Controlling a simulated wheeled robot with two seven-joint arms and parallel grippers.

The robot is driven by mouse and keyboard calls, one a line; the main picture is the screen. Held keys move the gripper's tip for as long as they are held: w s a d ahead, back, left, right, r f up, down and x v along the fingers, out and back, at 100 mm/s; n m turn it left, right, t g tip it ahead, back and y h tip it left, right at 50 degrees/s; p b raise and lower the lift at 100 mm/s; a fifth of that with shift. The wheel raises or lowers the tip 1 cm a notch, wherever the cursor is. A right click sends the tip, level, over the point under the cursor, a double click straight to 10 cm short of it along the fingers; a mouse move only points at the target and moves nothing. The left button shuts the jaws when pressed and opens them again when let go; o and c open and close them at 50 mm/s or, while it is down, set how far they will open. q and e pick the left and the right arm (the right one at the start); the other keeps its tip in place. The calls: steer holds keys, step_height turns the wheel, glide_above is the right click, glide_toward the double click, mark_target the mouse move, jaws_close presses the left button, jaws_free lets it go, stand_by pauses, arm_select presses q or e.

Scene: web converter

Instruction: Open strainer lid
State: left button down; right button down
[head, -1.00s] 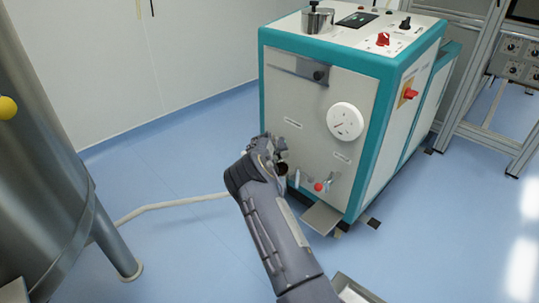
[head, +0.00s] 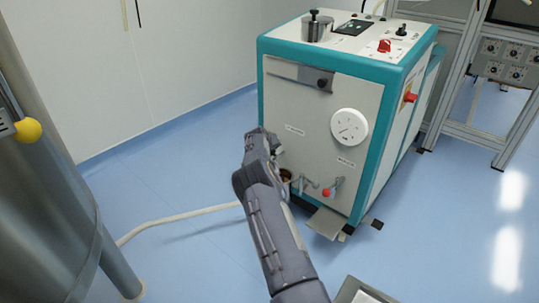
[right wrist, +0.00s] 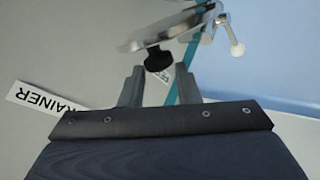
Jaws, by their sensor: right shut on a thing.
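The strainer lid shows in the right wrist view as a shiny metal piece (right wrist: 165,32) with a black knob (right wrist: 158,60). My right gripper (right wrist: 158,78) is shut on this black knob, one finger on each side. In the head view my right gripper (head: 268,146) is at the lower left of the cabinet front, and the arm hides most of the strainer. A small dark brown round part (head: 286,175) shows beside the wrist. How far the lid stands open I cannot tell. My left gripper is not in view.
The teal-edged cabinet (head: 300,108) carries a white dial (head: 349,127), a red-knobbed fitting (head: 326,192) and a steel pot (head: 317,28). A white-ball lever (right wrist: 237,48) is near the lid. A steel tank (head: 45,190) stands left, with blue floor (head: 175,170) between.

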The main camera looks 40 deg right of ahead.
steer(key=w, duration=0.2)
steer(key=w+a, duration=0.1)
steer(key=shift+a+f, duration=0.1)
steer(key=shift+f, duration=0.25)
steer(key=c, duration=1.9)
jaws_free()
steer(key=shift+w+a+f, duration=0.2)
steer(key=shift+w+f, duration=0.05)
steer(key=shift+w, duration=0.1)
steer(key=shift+o, duration=1.4)
steer(key=shift+r, duration=0.2)
steer(key=o, duration=0.5)
steer(key=shift+s+d, duration=0.1)
steer(key=shift+d, duration=0.05)
steer(key=shift+s+d+r, duration=0.1)
steer(key=shift+d, duration=0.05)
steer(key=shift+r, duration=0.1)
